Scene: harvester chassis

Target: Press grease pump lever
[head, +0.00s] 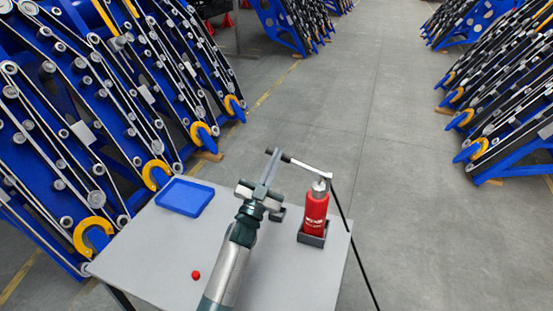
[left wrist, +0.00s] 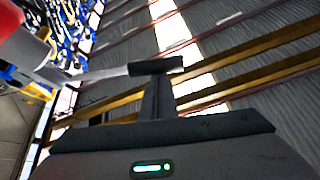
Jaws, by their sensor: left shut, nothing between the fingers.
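The grease pump (head: 316,211) is a red cylinder with a silver top, standing upright in a dark square holder (head: 312,240) on the table's right side. Its lever (head: 308,168) is a thin silver rod reaching left from the top, ending in a black grip. My left gripper (head: 271,157) is shut and empty, its fingertips right by the grip end. In the left wrist view, the lever rod (left wrist: 105,73) runs from the red pump (left wrist: 24,48) to the black grip (left wrist: 157,66), which lies across my fingertips (left wrist: 158,90); contact is unclear. My right gripper is out of view.
The grey table (head: 150,250) holds a blue tray (head: 185,197) at back left and a small red ball (head: 195,275) near the front. A black hose (head: 358,253) hangs from the pump past the table's right edge. Blue racks (head: 75,120) stand close behind left.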

